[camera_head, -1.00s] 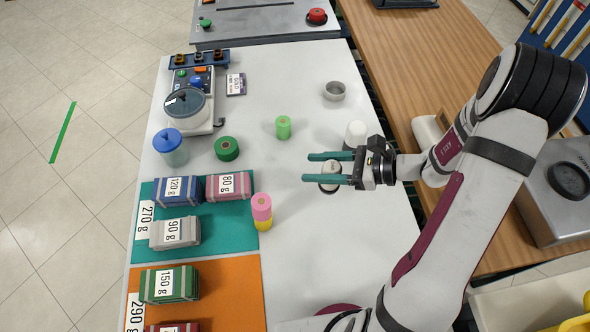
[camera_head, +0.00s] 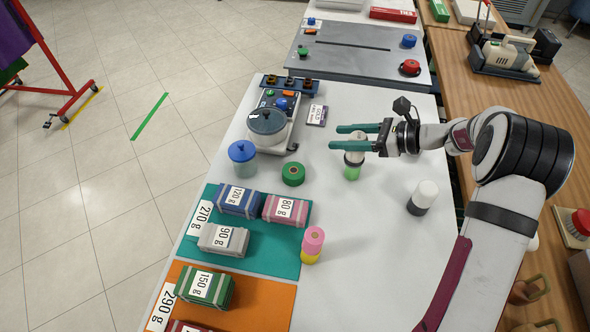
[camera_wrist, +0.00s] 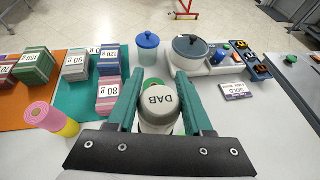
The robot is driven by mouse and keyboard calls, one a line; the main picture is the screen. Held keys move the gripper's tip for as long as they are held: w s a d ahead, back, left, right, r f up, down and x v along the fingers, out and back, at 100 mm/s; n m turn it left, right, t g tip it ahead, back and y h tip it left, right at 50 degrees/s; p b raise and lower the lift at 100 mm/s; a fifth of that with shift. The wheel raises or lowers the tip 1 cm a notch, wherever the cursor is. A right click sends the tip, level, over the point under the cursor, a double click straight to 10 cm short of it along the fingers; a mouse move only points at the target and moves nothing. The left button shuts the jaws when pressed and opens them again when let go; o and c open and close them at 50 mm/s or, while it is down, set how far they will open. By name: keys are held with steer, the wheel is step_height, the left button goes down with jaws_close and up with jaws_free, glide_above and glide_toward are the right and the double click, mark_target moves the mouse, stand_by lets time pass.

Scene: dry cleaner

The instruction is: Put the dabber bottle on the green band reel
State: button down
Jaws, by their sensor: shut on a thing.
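The dabber bottle has a pale cap marked DAB in the wrist view (camera_wrist: 157,101); it also shows in the head view (camera_head: 355,148). My gripper (camera_head: 352,137) is shut on it and holds it upright. A light green reel (camera_head: 352,173) shows directly below the bottle in the head view, partly covered by it. I cannot tell whether the two touch. A wider, darker green roll (camera_head: 293,174) lies to the left on the white table. The pictures do not settle which of these is the green band reel.
A pink roll (camera_head: 313,236) sits on a yellow one (camera_head: 310,258) at the front. A white-capped dark bottle (camera_head: 424,194) stands to the right. A blue-lidded jar (camera_head: 243,157) and a round-lidded machine (camera_head: 267,126) stand left. Bare table lies between the pink roll and the dark bottle.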

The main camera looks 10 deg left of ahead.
steer(key=w+a, duration=0.1)
steer(key=a, duration=0.3)
glide_above(284, 167)
steer(key=shift+f, duration=5.1)
steer(key=shift+c, duration=1.5)
jaws_free()
steer(key=shift+f, duration=0.1)
